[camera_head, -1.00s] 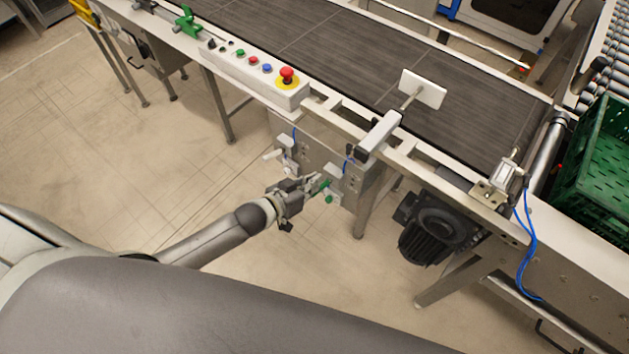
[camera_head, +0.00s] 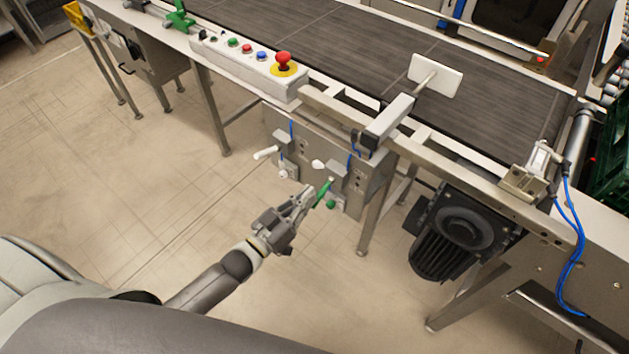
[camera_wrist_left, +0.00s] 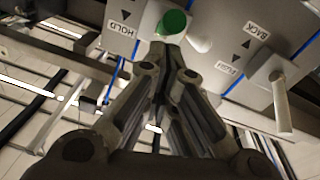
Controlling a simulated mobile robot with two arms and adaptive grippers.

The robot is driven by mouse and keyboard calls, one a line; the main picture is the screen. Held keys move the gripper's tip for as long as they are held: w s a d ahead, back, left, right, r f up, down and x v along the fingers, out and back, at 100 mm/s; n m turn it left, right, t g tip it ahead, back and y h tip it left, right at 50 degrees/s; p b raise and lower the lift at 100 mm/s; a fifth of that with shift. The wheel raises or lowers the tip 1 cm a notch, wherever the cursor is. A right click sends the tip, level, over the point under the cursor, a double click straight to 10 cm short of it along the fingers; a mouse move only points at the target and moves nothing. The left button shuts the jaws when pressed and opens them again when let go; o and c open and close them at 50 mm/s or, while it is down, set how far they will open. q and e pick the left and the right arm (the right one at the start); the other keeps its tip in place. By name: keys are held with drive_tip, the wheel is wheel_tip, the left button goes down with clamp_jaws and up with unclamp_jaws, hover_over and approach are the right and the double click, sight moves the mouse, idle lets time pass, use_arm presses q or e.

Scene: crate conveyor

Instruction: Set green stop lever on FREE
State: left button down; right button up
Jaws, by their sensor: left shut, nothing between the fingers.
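The green stop lever (camera_head: 323,193) sits on a grey valve block on the front panel under the conveyor; a green knob (camera_head: 331,205) shows just below it. My left gripper (camera_head: 307,194) is shut and empty, its fingertips close to the lever's left side in the head view. In the left wrist view a round green end (camera_wrist_left: 173,22) appears just beyond the shut fingertips (camera_wrist_left: 170,50). A HOLD label (camera_wrist_left: 122,29) with arrows is beside it; I cannot read a FREE label. Whether the fingers touch the lever is unclear. My right gripper is not in view.
A white lever (camera_head: 266,153) is to the left on the same panel; in the left wrist view a white lever (camera_wrist_left: 281,103) is near a BACK label. A control box (camera_head: 240,70) with a red emergency button is above. A black motor (camera_head: 455,235) hangs to the right.

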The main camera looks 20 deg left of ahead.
use_arm(q)
drive_tip(key=shift+f+b, duration=0.3)
drive_tip(key=shift+f, duration=0.05)
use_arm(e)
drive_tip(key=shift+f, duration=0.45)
